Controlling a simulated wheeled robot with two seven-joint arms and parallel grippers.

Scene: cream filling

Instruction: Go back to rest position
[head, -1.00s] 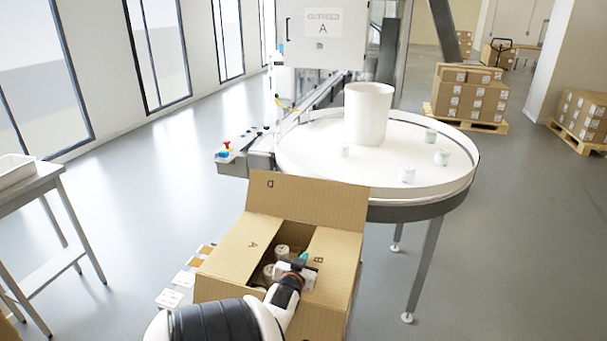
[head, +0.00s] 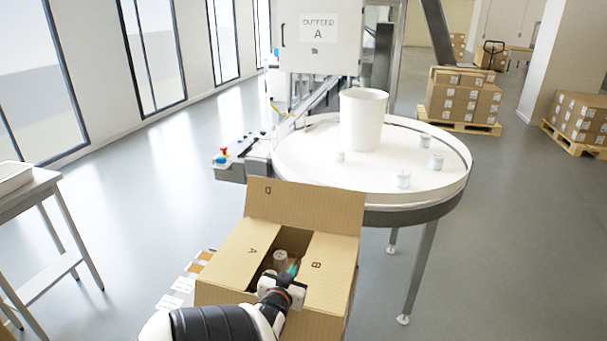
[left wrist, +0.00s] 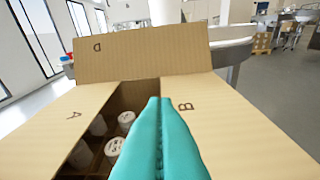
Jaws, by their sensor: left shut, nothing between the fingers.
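My left gripper (head: 290,270) is over the opening of the cardboard box (head: 235,255), near flap B. In the left wrist view its teal fingers (left wrist: 160,110) are pressed together with nothing between them. The box (left wrist: 230,120) has its flaps open. Several white-lidded containers (left wrist: 115,147) stand inside it, in divided cells; the fingers and flap B hide part of the inside. My right gripper is not in view.
A round white turntable (head: 330,165) behind the box bears a tall white cylinder (head: 362,120) and several small jars (head: 403,180). A grey table (head: 35,185) stands at the left. Boxed pallets (head: 460,105) stand at the back right. Open floor lies between the table and box.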

